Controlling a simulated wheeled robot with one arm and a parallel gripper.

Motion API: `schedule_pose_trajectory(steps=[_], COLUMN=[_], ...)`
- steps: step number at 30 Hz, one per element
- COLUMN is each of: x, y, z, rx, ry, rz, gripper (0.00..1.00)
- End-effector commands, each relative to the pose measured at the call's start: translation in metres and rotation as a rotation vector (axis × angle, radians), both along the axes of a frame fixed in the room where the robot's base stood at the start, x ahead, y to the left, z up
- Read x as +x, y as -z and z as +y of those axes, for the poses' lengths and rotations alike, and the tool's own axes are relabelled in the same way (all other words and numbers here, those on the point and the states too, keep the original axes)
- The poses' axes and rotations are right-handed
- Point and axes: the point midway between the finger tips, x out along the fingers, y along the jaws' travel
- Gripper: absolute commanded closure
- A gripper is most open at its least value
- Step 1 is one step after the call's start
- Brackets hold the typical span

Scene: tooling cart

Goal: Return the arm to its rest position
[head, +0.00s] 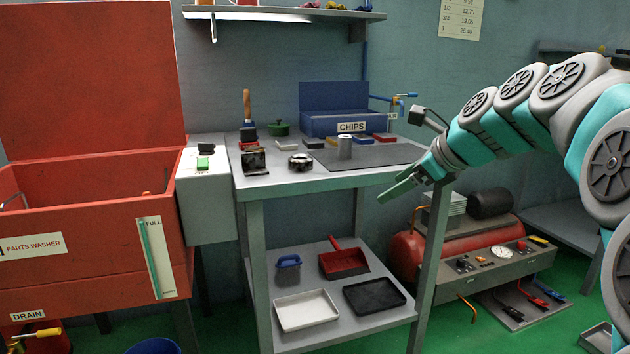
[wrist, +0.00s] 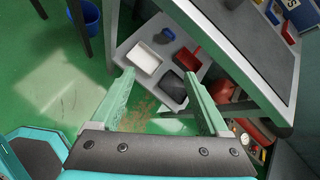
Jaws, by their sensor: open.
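My gripper (head: 400,187) is at the end of my teal and grey arm, which reaches in from the right in the head view. It hangs in the air at the right front corner of the grey cart (head: 300,181), near the height of its top. In the wrist view my gripper (wrist: 160,98) shows two green fingers spread wide apart with nothing between them. Beyond the fingers are the cart's lower shelf and the green floor.
A red parts washer (head: 90,225) stands left, a red compressor (head: 408,252) right.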

Motion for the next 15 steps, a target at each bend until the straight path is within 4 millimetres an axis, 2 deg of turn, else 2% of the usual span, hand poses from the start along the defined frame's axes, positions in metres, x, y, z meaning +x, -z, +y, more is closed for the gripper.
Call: schedule_pose_trajectory(steps=[5, 10, 14, 15], x=[-0.049, -0.127, -0.194, -0.216], y=[0.051, 0.119, 0.169, 0.184], z=[0.028, 0.050, 0.053, 0.051], rx=[-0.219, -0.493, -0.671, -0.714], ry=[-0.244, -0.634, -0.973, -1.081], rz=[0.012, 0.019, 0.023, 0.024], gripper=[0.21, 0.21, 0.21, 0.21])
